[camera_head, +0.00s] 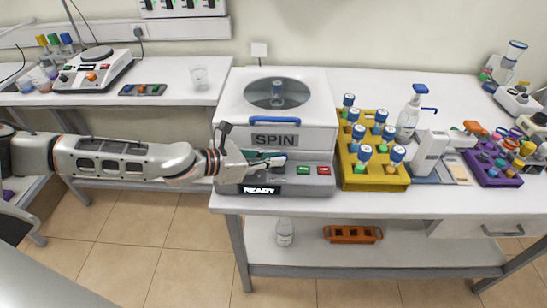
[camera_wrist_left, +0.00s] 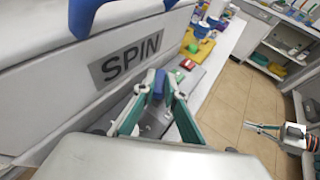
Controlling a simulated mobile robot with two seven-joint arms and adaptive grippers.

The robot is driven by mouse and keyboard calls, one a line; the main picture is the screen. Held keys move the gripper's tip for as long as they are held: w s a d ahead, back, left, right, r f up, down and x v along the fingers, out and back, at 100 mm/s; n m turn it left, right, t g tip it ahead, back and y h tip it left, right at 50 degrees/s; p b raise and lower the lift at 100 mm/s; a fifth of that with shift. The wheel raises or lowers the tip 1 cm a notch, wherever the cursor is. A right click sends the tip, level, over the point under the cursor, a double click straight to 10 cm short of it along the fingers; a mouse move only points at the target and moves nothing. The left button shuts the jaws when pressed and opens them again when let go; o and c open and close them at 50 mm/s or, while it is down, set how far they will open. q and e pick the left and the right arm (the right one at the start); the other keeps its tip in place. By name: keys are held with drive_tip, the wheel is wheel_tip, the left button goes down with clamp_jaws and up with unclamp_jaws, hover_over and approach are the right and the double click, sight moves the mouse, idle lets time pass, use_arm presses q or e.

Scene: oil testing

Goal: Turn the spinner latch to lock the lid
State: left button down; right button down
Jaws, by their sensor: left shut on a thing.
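The white spinner (camera_head: 303,140) labelled SPIN stands on the bench, and its display reads READY. Its lid (camera_head: 318,93) is down, with a round window and a blue handle (camera_head: 275,121) at the front. The handle also shows at the top of the left wrist view (camera_wrist_left: 98,12). My left gripper (camera_head: 280,161) is at the spinner's front, below the SPIN label. In the left wrist view its fingers (camera_wrist_left: 157,92) are shut on the small blue latch (camera_wrist_left: 159,82), which they mostly hide. My right gripper (camera_wrist_left: 262,128) shows apart from the spinner at the right; its opening is unclear.
Green and red buttons (camera_head: 314,170) sit on the panel right of my left gripper. A yellow rack (camera_head: 375,182) of capped vials stands close to the spinner's right. A purple rack (camera_head: 490,178) is farther right.

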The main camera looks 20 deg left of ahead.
use_arm(q)
drive_tip(key=shift+w+a+m+g+h, duration=0.2)
drive_tip(key=shift+m+g+h, duration=0.6)
drive_tip(key=shift+m+g, duration=0.35)
drive_tip(key=shift+w+a+m+g+h, duration=0.1)
drive_tip(key=shift+w+m+g+h, duration=0.05)
drive_tip(key=shift+m+g+h, duration=0.8)
drive_tip(key=shift+d+m, duration=0.1)
drive_tip(key=shift+m, duration=0.3)
drive_tip(key=c, duration=2.1)
unclamp_jaws()
drive_tip(key=v, duration=1.2)
drive_tip(key=shift+w+r, duration=0.15)
drive_tip(key=shift+w, duration=0.05)
